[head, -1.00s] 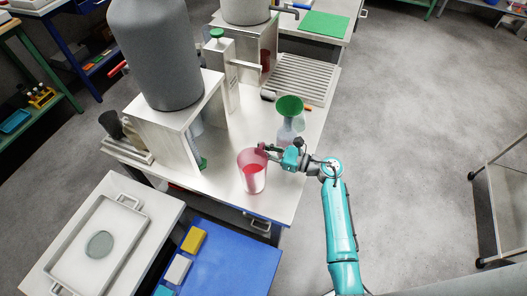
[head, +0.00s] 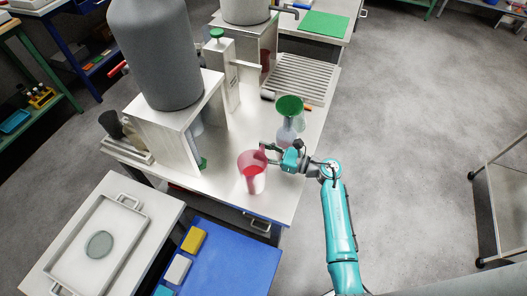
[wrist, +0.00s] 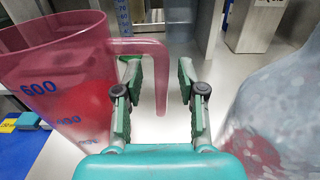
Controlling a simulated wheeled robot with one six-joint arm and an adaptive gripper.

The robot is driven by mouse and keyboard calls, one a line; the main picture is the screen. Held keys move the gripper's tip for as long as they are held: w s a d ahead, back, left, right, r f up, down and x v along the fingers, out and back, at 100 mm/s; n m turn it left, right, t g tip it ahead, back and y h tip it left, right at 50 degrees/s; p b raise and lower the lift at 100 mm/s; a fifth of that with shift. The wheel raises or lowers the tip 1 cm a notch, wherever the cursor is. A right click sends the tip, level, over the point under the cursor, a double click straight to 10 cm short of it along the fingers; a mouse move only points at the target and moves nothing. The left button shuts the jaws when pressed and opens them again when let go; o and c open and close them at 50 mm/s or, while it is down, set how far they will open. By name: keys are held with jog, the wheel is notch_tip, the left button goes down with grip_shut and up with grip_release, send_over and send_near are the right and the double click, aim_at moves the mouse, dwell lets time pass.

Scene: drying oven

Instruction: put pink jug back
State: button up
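The pink jug (head: 252,181) is a translucent beaker with red contents, standing on the white bench near its front edge. In the wrist view the jug (wrist: 62,85) fills the left side, with blue volume marks and its handle (wrist: 160,80) towards me. My gripper (wrist: 161,98) is open, with one finger on each side of the hanging handle and a visible gap on the right. The left finger is close to the handle; I cannot tell whether they touch. In the head view my gripper (head: 273,153) is just right of the jug.
A clear bottle with a green funnel (head: 289,106) stands behind my gripper; a clear vessel (wrist: 280,110) is close on the wrist view's right. A grey tank (head: 158,55) on a white stand is left. A ribbed drying rack (head: 300,78) lies behind.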

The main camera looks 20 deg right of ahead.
jog(key=v, duration=1.2)
jog(key=s+a+r+m+t+h, duration=0.2)
jog(key=s+a+r+m+t, duration=0.15)
jog(key=s+a+m, duration=0.45)
jog(key=s+a+r+m+t+h, duration=0.2)
jog(key=s+a+r+m+t, duration=0.25)
jog(key=m, duration=0.55)
jog(key=s+d+r+m+g+h, duration=0.1)
jog(key=s+m+g+h, duration=0.5)
jog(key=s+m, duration=1.8)
jog(key=m+h, duration=0.2)
jog(key=m, duration=0.1)
jog(key=shift+s+r+h, duration=0.15)
jog(key=shift+r+h, duration=0.05)
jog(key=shift+h, duration=0.2)
